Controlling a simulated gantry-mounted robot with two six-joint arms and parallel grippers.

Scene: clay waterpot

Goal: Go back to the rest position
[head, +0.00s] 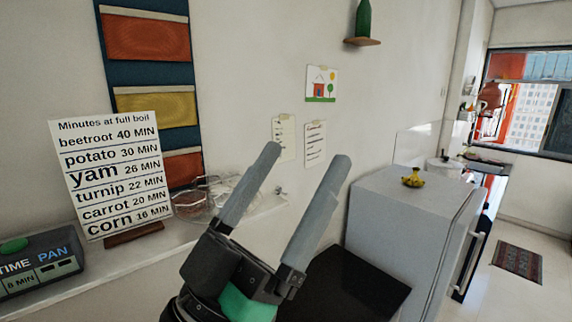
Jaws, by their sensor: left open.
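My left gripper (305,164) is raised in the lower middle of the head view. Its two long grey fingers are spread wide apart and nothing is between them. The fingers point up toward the wall and overlap the view of the shelf and the black surface behind. My right gripper is not in view.
A white shelf (130,262) holds a cooking-times sign (112,175), a timer box (35,270) and glass bowls (190,205). A black surface (355,285) lies below. A grey fridge (400,225) with bananas (413,177) on top stands right. Open floor shows at far right.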

